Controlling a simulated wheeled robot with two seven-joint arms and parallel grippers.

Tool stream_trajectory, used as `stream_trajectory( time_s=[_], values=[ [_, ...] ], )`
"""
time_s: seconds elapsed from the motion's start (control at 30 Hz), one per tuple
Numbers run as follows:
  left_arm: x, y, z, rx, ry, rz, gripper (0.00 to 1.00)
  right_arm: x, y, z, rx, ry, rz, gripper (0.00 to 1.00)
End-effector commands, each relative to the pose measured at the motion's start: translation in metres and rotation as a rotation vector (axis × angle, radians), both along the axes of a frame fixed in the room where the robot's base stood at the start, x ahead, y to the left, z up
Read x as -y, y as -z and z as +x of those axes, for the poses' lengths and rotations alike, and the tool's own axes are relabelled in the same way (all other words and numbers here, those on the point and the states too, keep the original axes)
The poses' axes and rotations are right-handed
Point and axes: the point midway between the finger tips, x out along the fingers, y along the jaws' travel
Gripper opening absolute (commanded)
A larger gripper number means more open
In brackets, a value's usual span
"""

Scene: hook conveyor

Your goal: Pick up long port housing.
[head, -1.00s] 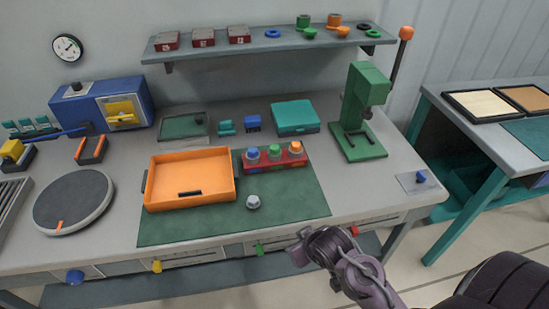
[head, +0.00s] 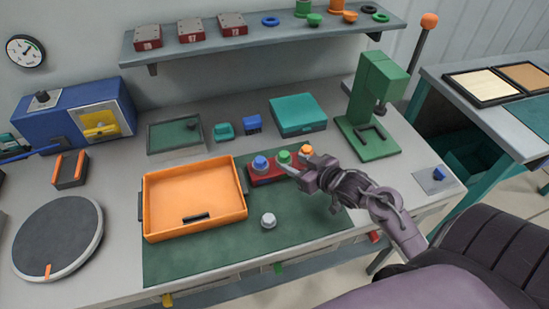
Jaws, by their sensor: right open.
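No part in view is clearly marked as the long port housing, so I cannot tell which one it is. A red rack (head: 262,176) on the green mat holds a blue-topped part (head: 261,163), a green-topped part (head: 284,157) and an orange-topped part (head: 305,151). A small whitish-grey part (head: 268,220) stands alone on the mat in front of the rack. My right gripper (head: 294,170) is open at the right end of the rack and hides part of it. I cannot tell whether it touches anything. My left gripper is out of view.
An orange tray (head: 195,230) sits left of the rack. A green press (head: 375,105) stands behind my right arm, and a teal box (head: 298,115) lies behind the rack. A round grey turntable (head: 58,238) is at the left. The front of the green mat (head: 210,264) is clear.

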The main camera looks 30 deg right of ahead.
Motion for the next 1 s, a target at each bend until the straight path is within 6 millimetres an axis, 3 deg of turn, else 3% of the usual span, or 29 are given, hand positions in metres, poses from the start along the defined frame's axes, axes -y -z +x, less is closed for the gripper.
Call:
stream_trajectory(
  time_s=[0.43,0.6,0.83,1.0],
  values=[
    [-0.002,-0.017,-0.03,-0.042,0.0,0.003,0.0,-0.006,0.019,0.049,0.002,0.0,0.003,0.46],
    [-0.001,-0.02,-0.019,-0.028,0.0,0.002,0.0,-0.009,0.028,0.063,0.0,0.0,0.0,0.46],
    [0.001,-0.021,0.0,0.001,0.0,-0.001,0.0,-0.009,0.03,0.065,0.0,0.0,-0.001,0.46],
    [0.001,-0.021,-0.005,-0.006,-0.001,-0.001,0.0,-0.009,0.03,0.064,-0.001,0.0,-0.001,0.26]
  ],
)
